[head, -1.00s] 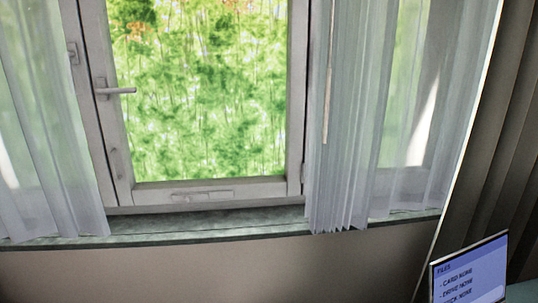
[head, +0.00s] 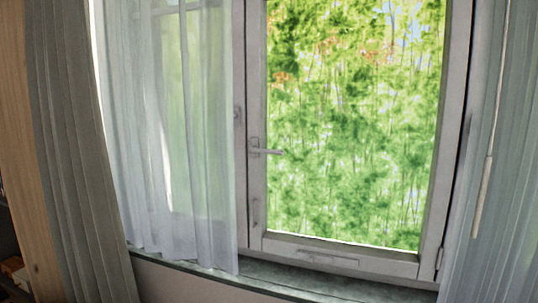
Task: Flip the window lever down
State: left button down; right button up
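The window lever (head: 268,151) is a small grey handle on the left side of the window frame in the head view. It points sideways to the right, roughly horizontal. The window (head: 257,205) has a pale grey frame and looks shut, with green foliage behind the glass. Neither of my grippers shows in the view, so their distance from the lever cannot be seen.
A darker heavy curtain (head: 75,150) hangs at the far left beside a wooden edge (head: 25,150). A narrow sill (head: 290,284) runs below the window and looks clear.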

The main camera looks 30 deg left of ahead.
aim_at(253, 149)
jog(key=z, duration=0.05)
jog(key=k, duration=0.65)
jog(key=u, duration=0.25)
jog(key=i, duration=0.65)
jog(key=u, duration=0.5)
jog(key=i, duration=1)
jog(key=z, duration=0.4)
